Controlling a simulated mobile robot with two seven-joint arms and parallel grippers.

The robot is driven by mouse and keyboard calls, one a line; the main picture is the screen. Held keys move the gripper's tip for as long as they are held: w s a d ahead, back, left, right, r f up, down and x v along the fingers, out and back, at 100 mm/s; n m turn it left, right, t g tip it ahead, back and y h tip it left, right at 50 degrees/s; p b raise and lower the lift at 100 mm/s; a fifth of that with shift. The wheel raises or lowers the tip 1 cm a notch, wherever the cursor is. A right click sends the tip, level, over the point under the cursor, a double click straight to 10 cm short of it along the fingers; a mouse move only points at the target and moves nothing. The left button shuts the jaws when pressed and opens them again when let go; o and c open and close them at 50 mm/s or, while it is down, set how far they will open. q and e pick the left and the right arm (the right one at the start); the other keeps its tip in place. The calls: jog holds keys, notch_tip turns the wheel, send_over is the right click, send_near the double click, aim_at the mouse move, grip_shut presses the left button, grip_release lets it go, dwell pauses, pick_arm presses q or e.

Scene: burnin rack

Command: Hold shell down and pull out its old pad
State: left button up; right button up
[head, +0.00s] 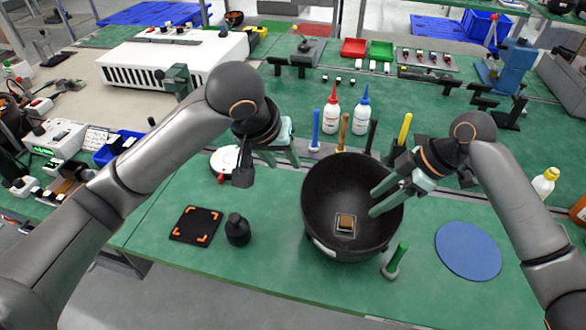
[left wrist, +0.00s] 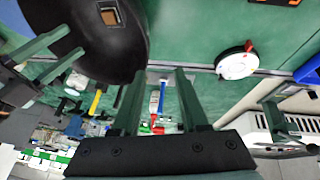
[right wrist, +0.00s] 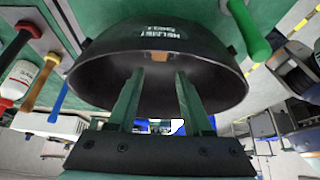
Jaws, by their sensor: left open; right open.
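The shell is a black bowl (head: 318,195), open side up on the green bench, with a pale label on its outside. The old pad, a small brown square (head: 345,222) in a light frame, sits low inside it. It also shows in the left wrist view (left wrist: 109,15) and the right wrist view (right wrist: 159,56). My right gripper (head: 374,202) is open and empty, its fingers over the bowl's opening at the right; I cannot tell how deep they reach. My left gripper (head: 281,160) is open and empty, above the bench left of the shell, apart from it.
A black mat with orange corner marks (head: 196,225) and a dark knobbed weight (head: 237,229) lie left of the shell. A green-handled tool (head: 397,258) and a blue disc (head: 468,251) lie right. Glue bottles (head: 331,112) and upright tools stand behind.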

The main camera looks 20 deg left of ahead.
aim_at(305, 193)
pick_arm(q)
jog(key=shift+n+g, duration=0.3)
jog(key=w+d+f, duration=0.1)
jog(key=f, duration=0.3)
jog(key=w+d+f, duration=0.1)
jog(key=f, duration=0.2)
jog(key=w+d+f, duration=0.1)
jog(key=d+f, duration=0.1)
jog(key=f, duration=0.2)
jog(key=shift+f, duration=0.3)
jog(key=shift+c, duration=0.4)
grip_shut()
dwell(2.0)
